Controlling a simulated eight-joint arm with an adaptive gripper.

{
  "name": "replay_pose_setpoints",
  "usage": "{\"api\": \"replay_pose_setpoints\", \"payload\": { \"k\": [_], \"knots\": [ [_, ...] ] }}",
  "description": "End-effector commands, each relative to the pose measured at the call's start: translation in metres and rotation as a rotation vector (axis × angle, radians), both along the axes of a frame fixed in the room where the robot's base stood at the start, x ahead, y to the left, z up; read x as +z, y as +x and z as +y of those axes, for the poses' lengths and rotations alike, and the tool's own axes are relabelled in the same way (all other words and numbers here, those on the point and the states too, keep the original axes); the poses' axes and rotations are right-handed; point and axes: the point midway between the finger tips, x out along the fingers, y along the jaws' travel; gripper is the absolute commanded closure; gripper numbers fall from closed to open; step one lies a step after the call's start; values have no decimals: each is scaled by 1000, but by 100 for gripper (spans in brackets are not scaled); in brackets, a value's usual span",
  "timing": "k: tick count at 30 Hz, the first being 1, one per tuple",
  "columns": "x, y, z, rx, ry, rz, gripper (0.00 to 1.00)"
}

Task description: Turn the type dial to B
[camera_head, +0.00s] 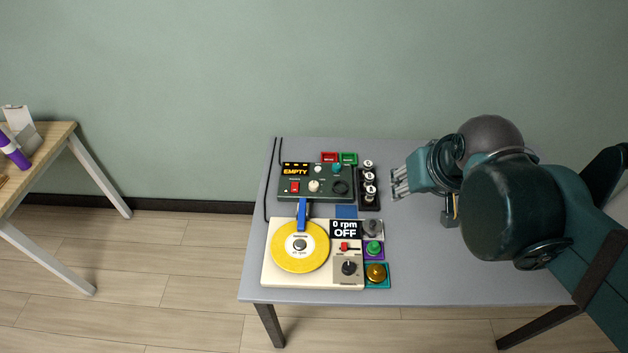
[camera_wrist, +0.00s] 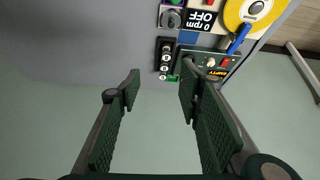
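A dark green box (camera_head: 325,197) with a lit EMPTY display stands at the back left of the grey table. It carries a red switch (camera_head: 295,187), a cream knob (camera_head: 314,186) and a dark round part (camera_head: 340,187). A cream turntable unit (camera_head: 283,282) in front has a black knob (camera_head: 348,267). The labels are too small to read, so I cannot tell which control is the type dial. My gripper (camera_head: 398,184) is right of the box, apart from it. In the wrist view my gripper (camera_wrist: 158,90) is open and empty, with the box (camera_wrist: 225,62) beyond its fingers.
A black rack (camera_head: 370,203) with several light-topped pieces stands between the box and my gripper. Red (camera_head: 329,157) and green (camera_head: 349,158) trays lie behind the box. The turntable has a yellow disc (camera_head: 300,262) and blue arm (camera_head: 302,215). The table's right front is clear.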

Motion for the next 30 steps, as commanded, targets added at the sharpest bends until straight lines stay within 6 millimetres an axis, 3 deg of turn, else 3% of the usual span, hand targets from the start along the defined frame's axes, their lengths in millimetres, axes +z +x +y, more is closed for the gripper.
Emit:
{"api": "replay_pose_setpoints", "payload": {
  "k": [14, 30],
  "knots": [
    [1, 56, 31, 91, -18, 102, 64],
    [-18, 117, 73, 198, -41, 215, 64]
  ]
}}
